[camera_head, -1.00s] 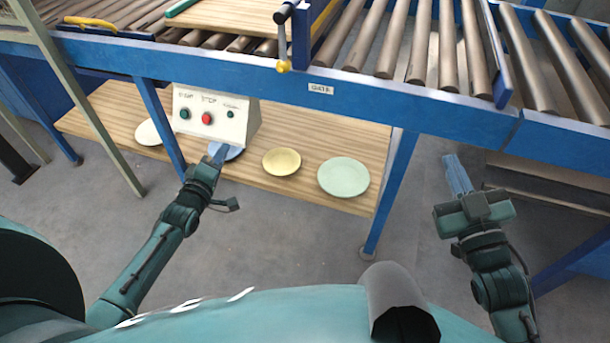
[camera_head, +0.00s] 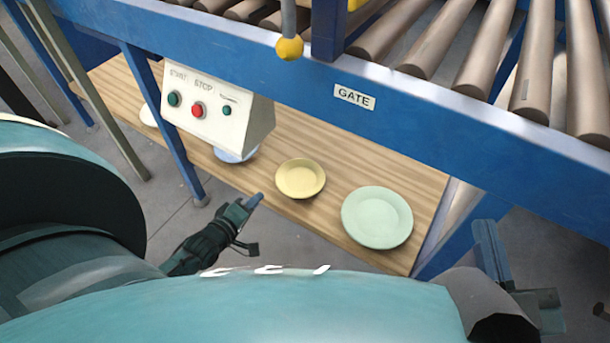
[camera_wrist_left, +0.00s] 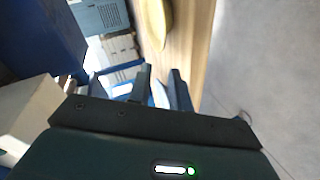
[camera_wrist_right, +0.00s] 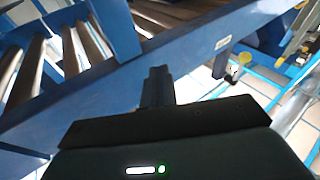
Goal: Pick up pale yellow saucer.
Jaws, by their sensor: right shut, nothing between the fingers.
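The pale yellow saucer (camera_head: 300,178) lies on the wooden shelf under the conveyor, between a blue plate and a pale green plate. A yellow dish edge, likely the saucer, shows at the top of the left wrist view (camera_wrist_left: 157,20). My left gripper (camera_head: 257,199) is in front of the shelf's edge, left of and nearer than the saucer, not touching it. In the left wrist view its two fingers (camera_wrist_left: 160,74) stand apart with nothing held between them. My right gripper (camera_head: 482,228) is at the right, near the blue leg; in the right wrist view its fingers (camera_wrist_right: 158,75) are together and empty.
The pale green plate (camera_head: 377,217) is right of the saucer. The blue plate (camera_head: 236,156) is partly hidden by the control box (camera_head: 217,107). A blue conveyor beam (camera_head: 420,105) runs above the shelf (camera_head: 345,150), with blue legs (camera_head: 165,125) at its sides.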

